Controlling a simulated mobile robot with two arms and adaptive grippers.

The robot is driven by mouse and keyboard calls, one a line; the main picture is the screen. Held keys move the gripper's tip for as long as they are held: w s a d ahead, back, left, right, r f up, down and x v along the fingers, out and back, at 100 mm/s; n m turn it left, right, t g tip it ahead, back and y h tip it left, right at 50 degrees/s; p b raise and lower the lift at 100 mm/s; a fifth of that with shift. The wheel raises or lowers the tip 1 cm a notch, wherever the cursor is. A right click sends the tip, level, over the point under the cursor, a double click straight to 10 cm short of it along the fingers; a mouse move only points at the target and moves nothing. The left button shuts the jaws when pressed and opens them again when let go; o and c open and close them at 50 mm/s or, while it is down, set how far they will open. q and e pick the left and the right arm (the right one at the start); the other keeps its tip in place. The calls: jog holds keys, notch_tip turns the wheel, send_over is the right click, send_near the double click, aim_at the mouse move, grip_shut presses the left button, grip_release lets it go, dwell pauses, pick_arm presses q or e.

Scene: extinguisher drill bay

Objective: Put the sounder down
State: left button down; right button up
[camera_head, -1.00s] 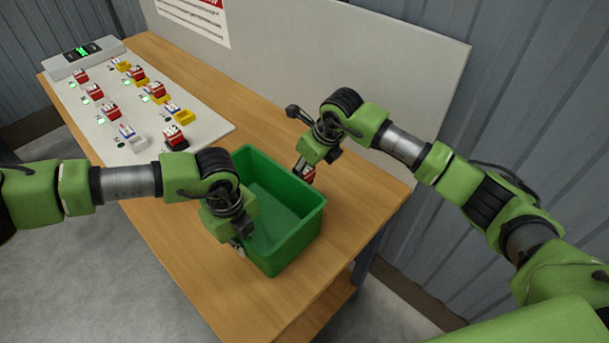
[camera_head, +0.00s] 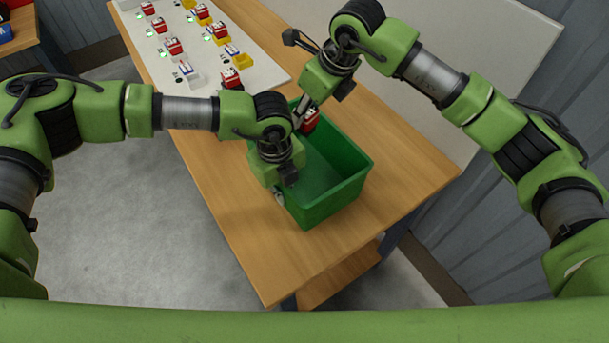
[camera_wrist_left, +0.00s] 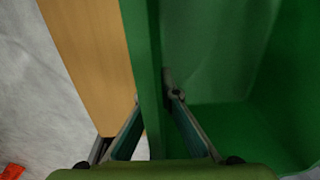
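The sounder, a small red and white block (camera_head: 310,121), shows at the fingertips of my right gripper (camera_head: 303,111), over the far left end of the green bin (camera_head: 338,196). That gripper looks shut on it; the fingers partly hide it. Whether it touches the bin is unclear. My left gripper (camera_head: 279,187) is at the bin's near left wall. In the left wrist view its fingers (camera_wrist_left: 153,100) stand on either side of the bin wall (camera_wrist_left: 148,60) and look closed on it. The visible bin floor (camera_wrist_left: 225,125) is bare.
A pale panel (camera_head: 262,72) with several red, blue and yellow blocks lies on the wooden table (camera_head: 235,205), beyond the bin. A grey upright board (camera_head: 500,45) stands along the back. Bare tabletop lies in front of the bin. Another table (camera_head: 18,40) is at far left.

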jog(key=shift+n, duration=0.7)
jog(key=shift+s+a+f, duration=0.35)
jog(key=shift+f, duration=1.75)
jog(key=shift+s+a+f, duration=0.35)
jog(key=shift+a+f, duration=0.05)
jog(key=shift+f, duration=1.75)
jog(key=shift+s+a+f, duration=0.35)
jog(key=shift+f, duration=1.75)
jog(key=o, duration=0.9)
jog(key=shift+f, duration=0.15)
jog(key=o, duration=0.4)
